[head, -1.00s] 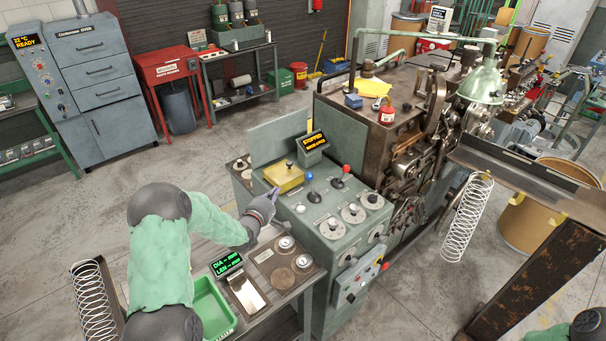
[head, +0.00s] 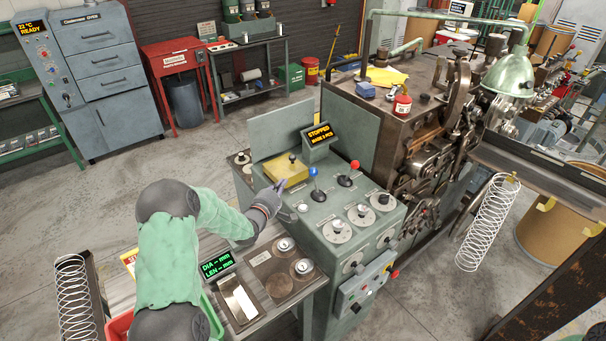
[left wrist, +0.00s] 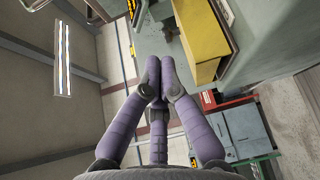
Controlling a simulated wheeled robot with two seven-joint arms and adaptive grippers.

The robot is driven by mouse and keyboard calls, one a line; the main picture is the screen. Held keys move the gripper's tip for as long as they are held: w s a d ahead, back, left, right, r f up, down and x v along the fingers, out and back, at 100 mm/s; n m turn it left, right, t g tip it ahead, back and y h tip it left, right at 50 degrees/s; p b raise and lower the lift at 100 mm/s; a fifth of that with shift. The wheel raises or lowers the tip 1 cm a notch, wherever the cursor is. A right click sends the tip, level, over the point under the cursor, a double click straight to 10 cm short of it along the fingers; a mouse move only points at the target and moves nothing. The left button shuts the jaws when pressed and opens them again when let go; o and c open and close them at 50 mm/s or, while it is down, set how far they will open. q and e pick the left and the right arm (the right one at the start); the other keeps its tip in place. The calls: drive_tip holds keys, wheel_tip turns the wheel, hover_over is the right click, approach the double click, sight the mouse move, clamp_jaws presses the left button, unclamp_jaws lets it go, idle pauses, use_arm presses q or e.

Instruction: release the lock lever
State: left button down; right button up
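The green console (head: 330,215) carries a lever with a blue knob (head: 314,172), a lever with a red knob (head: 354,165) and a yellow block (head: 285,168) with a small dark-knobbed lever (head: 292,158) on it. No label shows which one is the lock lever. My left gripper (head: 280,184) is just in front of the yellow block, near the console's left edge; I cannot tell if it touches. In the left wrist view its purple fingers (left wrist: 158,72) meet at the tips with nothing visible between them, and the yellow block (left wrist: 203,40) lies beside them. My right gripper is out of view.
A display (head: 319,134) reading STOPPED stands behind the levers. Several round dials (head: 361,214) cover the console's front half. The coiling machine (head: 400,125) stands to the right. A bench with a green readout (head: 216,265) lies below my left arm.

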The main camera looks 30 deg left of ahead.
use_arm(q)
drive_tip(key=shift+w, duration=0.1)
drive_tip(key=w, duration=0.6)
drive_tip(key=w+a+f, duration=0.1)
drive_tip(key=w, duration=0.2)
drive_tip(key=shift+w+a, duration=0.1)
drive_tip(key=shift+w, duration=0.4)
drive_tip(key=shift+s+d+r, duration=0.1)
drive_tip(key=shift+s+d, duration=0.05)
drive_tip(key=shift+d, duration=0.5)
drive_tip(key=shift+s+d+r, duration=0.15)
drive_tip(key=shift+s+d, duration=0.05)
drive_tip(key=shift+d, duration=0.4)
drive_tip(key=shift+s+d+r, duration=0.1)
drive_tip(key=shift+s+d, duration=0.05)
drive_tip(key=shift+d, duration=0.5)
drive_tip(key=shift+d+b, duration=0.1)
drive_tip(key=shift+b, duration=0.4)
drive_tip(key=shift+s+d+r+m+b, duration=0.1)
drive_tip(key=shift+d+m+b, duration=0.05)
drive_tip(key=shift+m+b, duration=0.15)
